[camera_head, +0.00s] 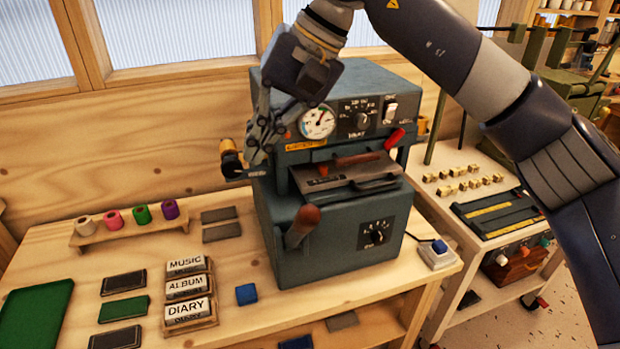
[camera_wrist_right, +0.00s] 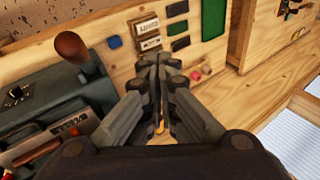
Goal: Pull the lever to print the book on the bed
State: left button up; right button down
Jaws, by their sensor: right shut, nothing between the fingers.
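The grey-blue press (camera_head: 335,240) stands on the wooden bench with a gauge, dials and a red switch-like tab. Its lever (camera_head: 303,220) has a brown knob and hangs at the lower front left; the knob also shows upper left in the right wrist view (camera_wrist_right: 70,46). The bed (camera_head: 375,185) juts from the press's front, with a dark flat piece on it; I cannot tell clearly whether this is the book. My right gripper (camera_head: 258,153) is shut and empty at the press's upper left, above and apart from the lever knob. It also shows in the right wrist view (camera_wrist_right: 158,62).
A roll holder (camera_head: 231,160) sticks out left of the press, close to my right gripper. Coloured rolls (camera_head: 140,214) stand on a rack. Label blocks (camera_head: 188,285), dark books (camera_head: 124,282) and a green mat (camera_head: 36,312) lie on the bench left. A side cart (camera_head: 490,225) stands right.

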jog(key=w+d+r+t+h, duration=0.1)
jog(key=d+r+h, duration=0.3)
jog(key=d, duration=0.5)
jog(key=shift+w+r+n+t, duration=0.3)
jog(key=shift+w+n+t, duration=0.1)
jog(key=shift+w, duration=0.2)
jog(key=shift+a, duration=0.1)
jog(key=p+x, duration=0.1)
jog(key=x, duration=0.3)
jog(key=s+p+x, duration=0.1)
jog(key=x, duration=0.7)
jog(key=shift+s+d+f+p, duration=0.2)
jog(key=shift+s+d+p, duration=0.15)
jog(key=shift+s+p, duration=0.05)
jog(key=shift+s+f, duration=0.35)
jog(key=shift+f, duration=0.2)
jog(key=shift+f, duration=0.1)
